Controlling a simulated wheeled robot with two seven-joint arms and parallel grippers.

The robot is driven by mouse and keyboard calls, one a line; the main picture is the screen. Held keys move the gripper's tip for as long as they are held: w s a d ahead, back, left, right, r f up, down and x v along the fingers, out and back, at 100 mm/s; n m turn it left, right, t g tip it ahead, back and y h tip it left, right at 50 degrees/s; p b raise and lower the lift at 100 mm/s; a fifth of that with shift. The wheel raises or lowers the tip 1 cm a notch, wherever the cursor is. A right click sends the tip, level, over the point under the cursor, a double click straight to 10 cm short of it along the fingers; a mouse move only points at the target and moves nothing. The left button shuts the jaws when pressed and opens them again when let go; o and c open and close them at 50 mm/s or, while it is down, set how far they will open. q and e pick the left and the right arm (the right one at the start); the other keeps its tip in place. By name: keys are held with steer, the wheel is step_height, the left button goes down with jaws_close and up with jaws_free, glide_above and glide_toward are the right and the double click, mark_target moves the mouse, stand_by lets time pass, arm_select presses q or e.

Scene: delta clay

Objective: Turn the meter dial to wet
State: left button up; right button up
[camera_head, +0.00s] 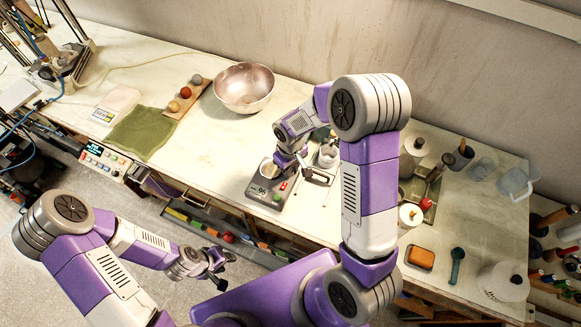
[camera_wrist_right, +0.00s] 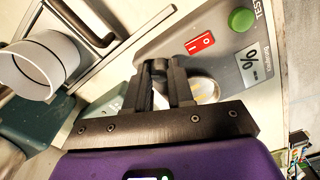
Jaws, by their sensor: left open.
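The meter (camera_head: 257,201) is a grey box near the table's front edge, with a display, a red switch and a green button. In the right wrist view its grey panel (camera_wrist_right: 215,45) shows the red switch (camera_wrist_right: 200,43), the green button (camera_wrist_right: 240,19) and a display with a percent sign. My right gripper (camera_wrist_right: 160,68) is low at the meter, its two dark fingers close together. A dark piece shows at their tips; I cannot tell whether it is the dial. No wet marking is readable. My left gripper (camera_head: 222,270) is open and empty in front of the table.
A white cup (camera_wrist_right: 40,65) stands near the meter in the right wrist view. A metal bowl (camera_head: 244,88), a green cloth (camera_head: 142,132) and a board with several balls are to the left. Jars and tools crowd the right. The table left of the meter is clear.

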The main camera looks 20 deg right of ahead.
jaws_close()
steer(key=shift+n, duration=0.3)
steer(key=n, duration=0.2)
steer(key=shift+n, duration=0.4)
steer(key=n, duration=0.2)
steer(key=shift+n, duration=0.4)
steer(key=n, duration=0.3)
steer(key=shift+r+n, duration=0.1)
steer(key=shift+n, duration=0.2)
steer(key=shift+n+p, duration=0.6)
steer(key=shift+n, duration=1.4)
